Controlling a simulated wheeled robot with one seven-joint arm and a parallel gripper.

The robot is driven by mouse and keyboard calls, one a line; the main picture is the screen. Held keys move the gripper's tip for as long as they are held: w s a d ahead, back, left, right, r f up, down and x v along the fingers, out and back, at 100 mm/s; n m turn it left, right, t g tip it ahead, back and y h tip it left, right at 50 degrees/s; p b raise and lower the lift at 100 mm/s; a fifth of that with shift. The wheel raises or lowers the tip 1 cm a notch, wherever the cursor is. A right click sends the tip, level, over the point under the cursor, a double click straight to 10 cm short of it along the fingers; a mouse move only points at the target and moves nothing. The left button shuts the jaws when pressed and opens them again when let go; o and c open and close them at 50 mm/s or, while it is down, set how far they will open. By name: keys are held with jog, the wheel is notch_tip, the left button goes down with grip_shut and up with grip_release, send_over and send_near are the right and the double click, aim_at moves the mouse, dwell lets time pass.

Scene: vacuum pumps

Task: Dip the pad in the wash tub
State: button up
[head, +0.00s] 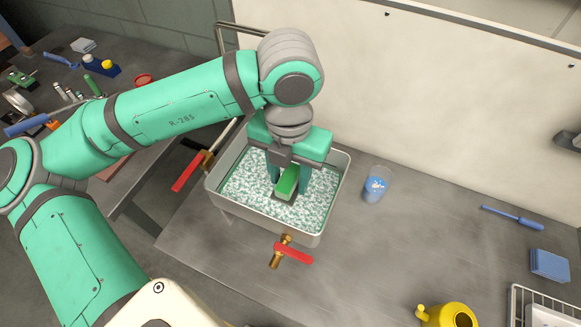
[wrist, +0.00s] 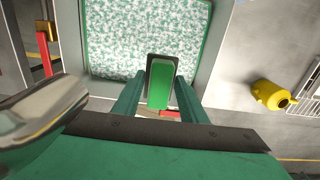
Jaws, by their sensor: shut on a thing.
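The wash tub (head: 262,222) is a pale rectangular basin filled with white and green speckled foam. Its rim also shows in the wrist view (wrist: 222,45). My gripper (head: 284,180) points down inside the tub's outline, and its fingers show in the wrist view (wrist: 158,95). It is shut on the pad (head: 287,183), a green block with a dark grey layer, which also shows in the wrist view (wrist: 160,85). The pad's lower end is at or just above the foam; I cannot tell whether it touches.
A red-handled brass valve (head: 292,252) stands in front of the tub, and another red handle (head: 187,172) is at its left. A clear cup with blue liquid (head: 375,186) stands close on the right. A blue sponge (head: 549,264) and a yellow can (head: 450,315) are farther right.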

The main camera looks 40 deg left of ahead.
jog(key=shift+f, duration=5.05)
jog(key=shift+r, duration=6.7)
jog(key=shift+f, duration=0.1)
